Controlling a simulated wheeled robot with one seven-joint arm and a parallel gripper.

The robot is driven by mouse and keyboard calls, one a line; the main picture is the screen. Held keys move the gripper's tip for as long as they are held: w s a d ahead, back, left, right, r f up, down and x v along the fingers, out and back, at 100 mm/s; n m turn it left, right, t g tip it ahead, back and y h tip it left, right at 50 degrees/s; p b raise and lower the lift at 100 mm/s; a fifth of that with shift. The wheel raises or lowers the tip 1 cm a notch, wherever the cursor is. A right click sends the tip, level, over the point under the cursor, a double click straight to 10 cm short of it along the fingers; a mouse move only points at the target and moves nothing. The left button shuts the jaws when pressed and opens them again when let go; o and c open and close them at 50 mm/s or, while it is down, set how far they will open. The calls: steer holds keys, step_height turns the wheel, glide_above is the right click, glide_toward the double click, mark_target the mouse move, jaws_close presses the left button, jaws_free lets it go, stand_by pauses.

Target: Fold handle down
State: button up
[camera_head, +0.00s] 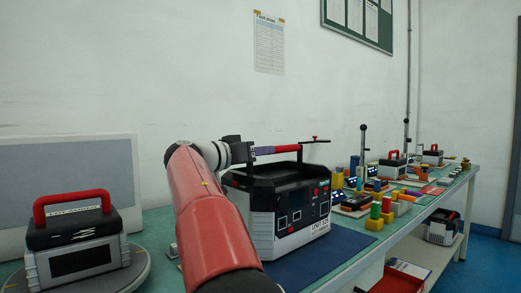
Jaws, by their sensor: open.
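A white and black unit (290,225) stands on a dark blue mat (335,250) in the middle of the picture. Its carry handle, with a red grip (287,149), stands raised above the black top. My gripper (252,152) is at the left end of that grip, seen from the side. It is open; a purple piece shows between it and the red part. I cannot tell whether the fingers touch the handle. My red forearm hides the unit's left edge.
At left, another unit with a raised red handle (73,204) sits on a round grey stand (135,272). To the right, colored blocks (376,210), upright black-knobbed levers (362,150) and smaller units crowd the green bench (425,212). A red bin (400,278) is below.

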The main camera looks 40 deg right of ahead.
steer(key=shift+w+d, duration=0.1)
steer(key=shift+d, duration=0.4)
steer(key=shift+c, duration=0.2)
jaws_close()
steer(key=m+b, duration=0.1)
steer(key=b, duration=0.2)
steer(key=shift+s+f, duration=0.35)
steer(key=shift+f, duration=0.05)
steer(key=shift+s+m+b, duration=0.25)
steer(key=shift+m+b, duration=0.45)
steer(key=shift+b, duration=0.15)
steer(key=shift+s+d+m+b, duration=0.1)
steer(key=shift+s+m+b, duration=0.3)
steer(key=shift+m+b, duration=0.4)
steer(key=shift+s+r+m+b, duration=0.2)
steer(key=shift+m+b, duration=0.1)
